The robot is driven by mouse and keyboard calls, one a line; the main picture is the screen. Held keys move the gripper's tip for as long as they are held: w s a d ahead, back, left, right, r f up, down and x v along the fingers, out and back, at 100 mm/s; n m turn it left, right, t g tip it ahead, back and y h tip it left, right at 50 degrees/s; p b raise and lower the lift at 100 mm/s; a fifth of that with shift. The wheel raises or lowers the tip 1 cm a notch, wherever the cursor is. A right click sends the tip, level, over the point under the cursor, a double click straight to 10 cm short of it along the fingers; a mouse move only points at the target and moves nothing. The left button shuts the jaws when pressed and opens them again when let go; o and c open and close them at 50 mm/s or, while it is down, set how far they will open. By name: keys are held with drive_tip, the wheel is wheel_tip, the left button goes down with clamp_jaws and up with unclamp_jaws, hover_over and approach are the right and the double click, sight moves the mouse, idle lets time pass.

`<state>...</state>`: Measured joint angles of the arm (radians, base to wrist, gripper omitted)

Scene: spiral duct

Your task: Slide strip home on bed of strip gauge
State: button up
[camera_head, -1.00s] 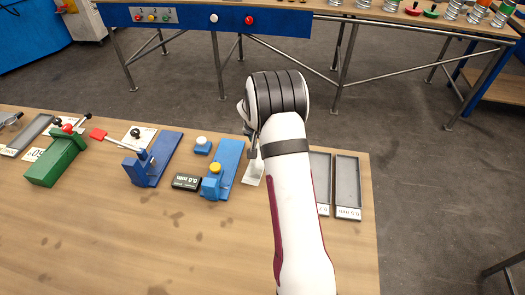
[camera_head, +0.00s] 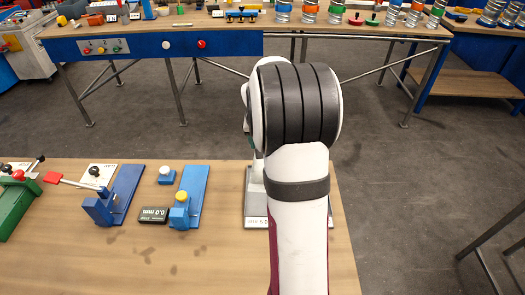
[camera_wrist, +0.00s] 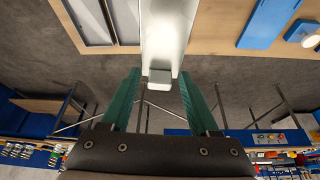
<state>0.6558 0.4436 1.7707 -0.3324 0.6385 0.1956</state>
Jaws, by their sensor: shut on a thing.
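My gripper (camera_wrist: 160,92) has two green fingers, shut on a pale grey strip (camera_wrist: 165,35). The strip runs away from the fingers over the table's edge in the wrist view, with a small block-like end (camera_wrist: 160,77) between the fingertips. In the head view my arm hides most of the gripper, and a grey piece shows below it. The gauge appears to be the blue bed (camera_head: 196,180) with a yellow knob (camera_head: 181,196), beside a dark display (camera_head: 153,215) reading 0.0 mm. It stands left of my gripper, apart from the strip. The bed's top looks bare.
Grey trays (camera_wrist: 90,20) lie near the strip, partly hidden by my arm in the head view. A blue fixture with a red handle (camera_head: 53,178), a green fixture (camera_head: 12,212) and a white button on a blue base (camera_head: 166,172) stand left. The table front is clear.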

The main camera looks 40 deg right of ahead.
drive_tip(key=shift+r, duration=0.95)
drive_tip(key=shift+w, duration=0.1)
drive_tip(key=w+a+f, duration=0.3)
drive_tip(key=w+f, duration=0.1)
drive_tip(key=w, duration=0.7)
drive_tip(key=n, duration=0.1)
hover_over(194, 178)
drive_tip(key=w+d, duration=0.3)
wheel_tip(194, 178, down, 6)
wheel_tip(194, 178, down, 6)
drive_tip(key=shift+w+d, duration=0.1)
drive_tip(key=shift+d, duration=0.05)
drive_tip(key=shift+s+a+f, duration=0.15)
drive_tip(key=shift+s+a, duration=0.8)
drive_tip(key=shift+s+a+f, duration=0.1)
drive_tip(key=shift+s+a, duration=0.8)
drive_tip(key=shift+s+a+f, duration=0.1)
drive_tip(key=shift+s+a, duration=0.1)
drive_tip(key=o, duration=1.5)
drive_tip(key=shift+o, duration=0.3)
